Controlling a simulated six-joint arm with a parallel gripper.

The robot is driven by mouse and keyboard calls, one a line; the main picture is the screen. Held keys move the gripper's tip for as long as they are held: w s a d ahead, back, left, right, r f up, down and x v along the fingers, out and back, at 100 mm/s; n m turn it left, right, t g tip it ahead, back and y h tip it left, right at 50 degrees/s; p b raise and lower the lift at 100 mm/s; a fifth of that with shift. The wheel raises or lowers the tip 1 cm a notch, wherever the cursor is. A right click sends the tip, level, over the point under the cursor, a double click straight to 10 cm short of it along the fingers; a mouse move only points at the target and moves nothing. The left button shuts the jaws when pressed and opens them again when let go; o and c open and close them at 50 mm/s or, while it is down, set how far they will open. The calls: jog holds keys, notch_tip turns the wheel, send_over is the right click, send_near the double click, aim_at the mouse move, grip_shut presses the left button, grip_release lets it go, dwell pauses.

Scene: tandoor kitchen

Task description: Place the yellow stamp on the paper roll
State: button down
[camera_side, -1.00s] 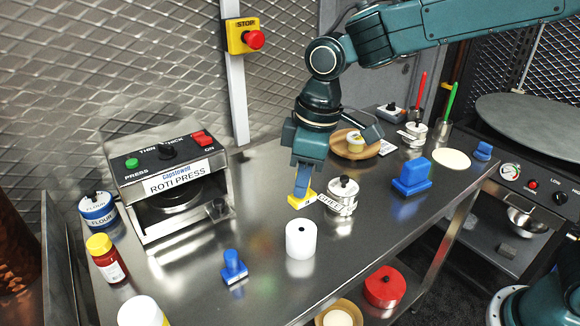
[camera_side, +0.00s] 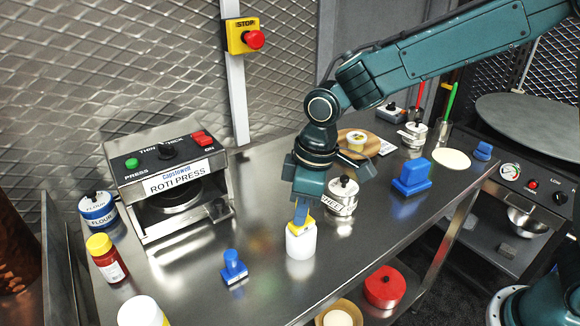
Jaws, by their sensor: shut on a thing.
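The yellow stamp (camera_side: 299,228) is in my gripper (camera_side: 301,215), at the top of the white paper roll (camera_side: 301,244). My gripper points down and is shut on the stamp, with its fingers hiding part of it. The paper roll stands upright on the steel table, and the stamp covers its top. I cannot tell whether the stamp's full weight rests on the roll.
A ghee tin (camera_side: 342,195) stands close behind to the right. A small blue stamp (camera_side: 233,267) is to the left and a larger blue stamp (camera_side: 411,178) to the right. The roti press (camera_side: 168,185) stands at the left. Bare table (camera_side: 270,205) lies between press and roll.

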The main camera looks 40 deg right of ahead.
aim_at(310, 222)
jog(key=shift+f, duration=0.15)
jog(key=c, duration=1.3)
grip_release()
jog(key=shift+o, duration=0.2)
notch_tip(310, 222, up, 12)
jog(key=s+d, duration=0.1)
jog(key=shift+s+d, duration=0.15)
